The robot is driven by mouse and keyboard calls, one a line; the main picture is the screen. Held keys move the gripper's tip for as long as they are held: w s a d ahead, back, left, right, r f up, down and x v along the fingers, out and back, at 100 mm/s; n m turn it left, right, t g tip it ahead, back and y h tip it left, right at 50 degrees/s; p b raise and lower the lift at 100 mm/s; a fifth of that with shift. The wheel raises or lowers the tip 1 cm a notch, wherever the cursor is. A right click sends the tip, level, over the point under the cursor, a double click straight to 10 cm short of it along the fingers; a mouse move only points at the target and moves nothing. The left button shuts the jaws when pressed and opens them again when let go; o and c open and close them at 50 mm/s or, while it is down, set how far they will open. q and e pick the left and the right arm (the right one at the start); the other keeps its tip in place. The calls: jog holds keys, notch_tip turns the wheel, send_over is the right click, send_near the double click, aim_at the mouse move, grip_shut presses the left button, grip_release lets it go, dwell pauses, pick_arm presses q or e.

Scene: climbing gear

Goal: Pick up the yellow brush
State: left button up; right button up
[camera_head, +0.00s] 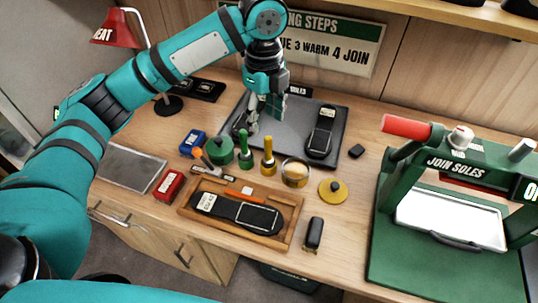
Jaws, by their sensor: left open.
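The yellow brush (268,156) stands upright on the wooden bench, handle up, beside a similar green brush (243,150) on its left. My left gripper (264,120) points down over the front part of the dark tray, behind and above the two brushes. Its jaws are open, with nothing seen between them. It appears apart from the yellow brush, though the exact gap is hard to tell. My right gripper is out of view.
An open glue jar (295,173) stands right of the yellow brush, with a yellow lid (332,190) beyond it. A green jar (219,152) is at left. A wooden tray (203,232) holding a shoe sole lies in front. The green press (450,210) fills the right.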

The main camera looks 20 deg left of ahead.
aim_at(266, 139)
pick_arm(q)
jog(key=f, duration=0.6)
jog(key=shift+w+p, duration=0.25)
jog(key=shift+p, duration=0.1)
notch_tip(266, 139, down, 2)
jog(key=shift+f+p, duration=0.3)
jog(key=f, duration=0.2)
jog(key=f+p, duration=0.1)
jog(key=shift+w+d+f, duration=0.25)
jog(key=shift+f, duration=0.55)
grip_shut()
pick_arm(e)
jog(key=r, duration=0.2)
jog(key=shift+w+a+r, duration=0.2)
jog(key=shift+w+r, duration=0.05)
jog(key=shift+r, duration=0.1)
